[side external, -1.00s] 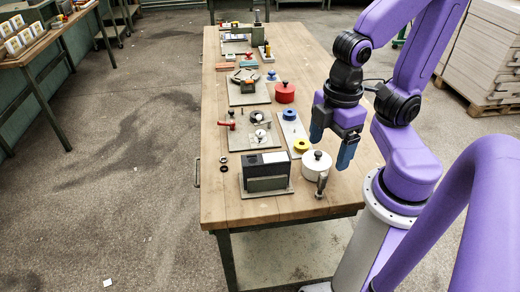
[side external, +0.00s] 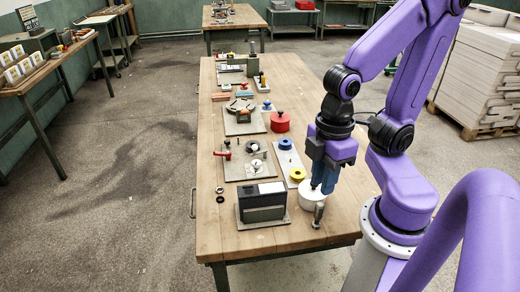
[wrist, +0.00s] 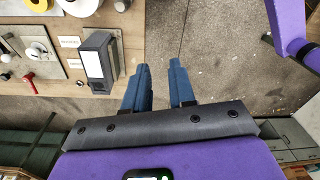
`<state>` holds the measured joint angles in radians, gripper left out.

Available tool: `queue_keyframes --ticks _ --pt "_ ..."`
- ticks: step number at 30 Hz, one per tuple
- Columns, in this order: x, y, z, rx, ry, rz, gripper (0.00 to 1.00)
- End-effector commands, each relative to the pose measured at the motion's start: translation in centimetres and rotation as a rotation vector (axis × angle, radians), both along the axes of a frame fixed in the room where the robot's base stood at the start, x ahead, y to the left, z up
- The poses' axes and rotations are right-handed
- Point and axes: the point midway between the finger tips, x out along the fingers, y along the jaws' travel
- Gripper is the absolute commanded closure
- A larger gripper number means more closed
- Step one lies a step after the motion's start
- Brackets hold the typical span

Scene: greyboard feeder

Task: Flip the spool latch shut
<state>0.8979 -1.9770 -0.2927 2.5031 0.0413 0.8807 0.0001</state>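A grey base plate (side external: 237,176) on the wooden table carries a red-handled lever (side external: 223,154) at its left and a round dark part with a white knob (side external: 256,164). I take this to be the spool latch; the lever's exact position is too small to tell. The plate (wrist: 14,58), red lever (wrist: 30,80) and white knob (wrist: 36,50) also show in the wrist view. My gripper (side external: 325,188) points down near the white pot, right of the plate. In the wrist view its blue fingers (wrist: 159,66) are apart, with nothing between them.
A black-and-grey box (side external: 262,203) stands in front of the plate. A strip with blue and yellow spools (side external: 297,173) lies to its right. The white pot (side external: 311,196) partly hides behind my fingers. A red pot (side external: 280,122) and other fixtures stand farther back.

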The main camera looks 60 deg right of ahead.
Motion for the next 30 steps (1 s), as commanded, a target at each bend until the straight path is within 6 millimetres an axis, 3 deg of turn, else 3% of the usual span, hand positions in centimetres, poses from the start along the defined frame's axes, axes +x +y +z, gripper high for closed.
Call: queue_keyframes --ticks 1,2,8,12,16,20,24,30 --pt "0.1 0.5 -0.2 0.025 0.016 -0.041 0.93" --pt "0.2 0.9 -0.3 0.047 0.026 -0.074 1.0" --pt "2.9 4.1 -1.1 0.247 0.088 -0.411 1.0" --pt "6.7 5.3 -1.5 0.383 0.084 -0.707 1.0" --pt "11.1 4.7 -2.0 0.482 0.042 -0.998 1.0" --pt "15.5 2.1 -2.8 0.549 -0.036 -1.304 1.0" --pt "19.3 -2.6 -3.9 0.577 -0.159 -1.641 1.0" --pt "21.4 -10.8 -5.5 0.526 -0.363 -2.062 1.0"
